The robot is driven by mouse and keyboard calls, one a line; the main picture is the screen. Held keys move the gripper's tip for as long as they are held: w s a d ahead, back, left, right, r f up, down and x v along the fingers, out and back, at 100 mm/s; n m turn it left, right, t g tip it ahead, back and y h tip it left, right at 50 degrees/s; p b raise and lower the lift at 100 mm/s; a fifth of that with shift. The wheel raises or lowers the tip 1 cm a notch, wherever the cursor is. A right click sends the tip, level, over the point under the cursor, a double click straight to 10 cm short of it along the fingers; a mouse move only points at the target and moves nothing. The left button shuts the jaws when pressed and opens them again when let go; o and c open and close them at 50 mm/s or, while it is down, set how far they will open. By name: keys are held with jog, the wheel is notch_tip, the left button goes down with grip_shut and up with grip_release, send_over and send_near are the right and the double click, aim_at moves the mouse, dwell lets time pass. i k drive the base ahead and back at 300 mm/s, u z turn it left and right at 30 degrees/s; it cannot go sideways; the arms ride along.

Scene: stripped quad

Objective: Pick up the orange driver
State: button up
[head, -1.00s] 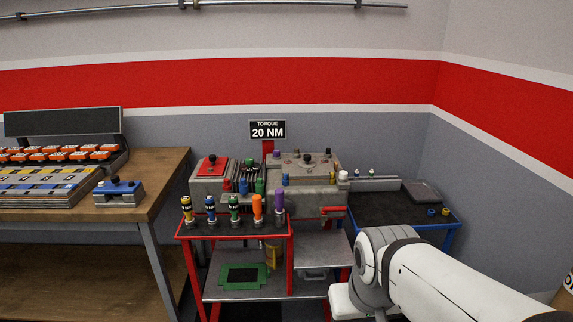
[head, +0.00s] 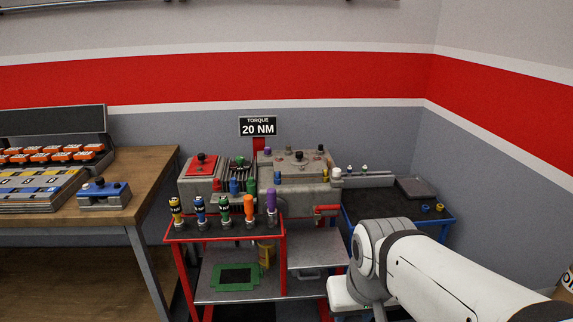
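The orange driver (head: 249,208) stands upright on the top of a red-framed cart (head: 225,237), in a row of drivers. My white arm reaches in from the lower right, well apart from the drivers. My gripper's fingers do not show in the head view.
A wooden bench (head: 150,180) with a blue box (head: 103,193) and trays stands at the left. Grey machines with knobs and a "20 NM" sign (head: 258,126) stand behind the drivers. A blue-framed cart (head: 448,219) stands at the right. A green frame (head: 235,277) lies on the lower shelf.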

aim_at(249, 223)
jog(key=u, duration=0.25)
jog(key=i, duration=1.4)
jog(key=u, duration=0.35)
